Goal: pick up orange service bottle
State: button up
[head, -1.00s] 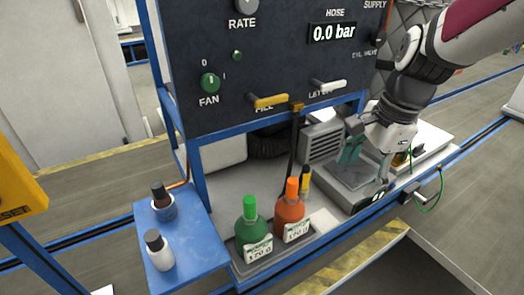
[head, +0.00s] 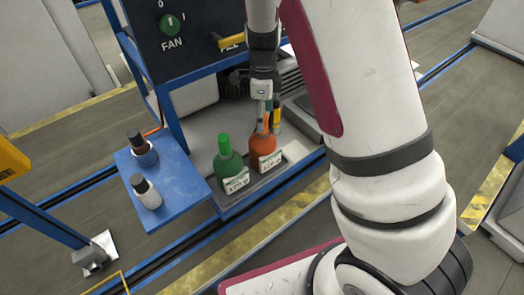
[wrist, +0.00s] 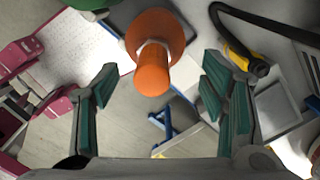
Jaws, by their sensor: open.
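The orange service bottle (head: 263,147) stands upright in a grey tray (head: 247,184) on the station, with a white label on its front. My gripper (head: 264,112) is above it at its neck, partly covering its top in the head view. In the wrist view the orange bottle (wrist: 153,66) shows its cap at the upper middle, between and a little beyond the open green-padded fingers of my gripper (wrist: 157,95). Neither finger visibly touches it.
A green bottle (head: 227,160) stands close left of the orange one. A yellow-and-black item (head: 277,118) is just behind it. The control panel (head: 190,50) rises behind.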

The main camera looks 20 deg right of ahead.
aim_at(263, 134)
notch_tip(263, 134, down, 2)
jog(key=shift+f, duration=0.15)
jog(key=f, duration=0.2)
jog(key=s+f+p, duration=0.1)
jog(key=f, duration=0.1)
jog(key=shift+w+a+f, duration=0.1)
jog(key=shift+w+f, duration=0.05)
jog(key=shift+f, duration=0.4)
grip_shut()
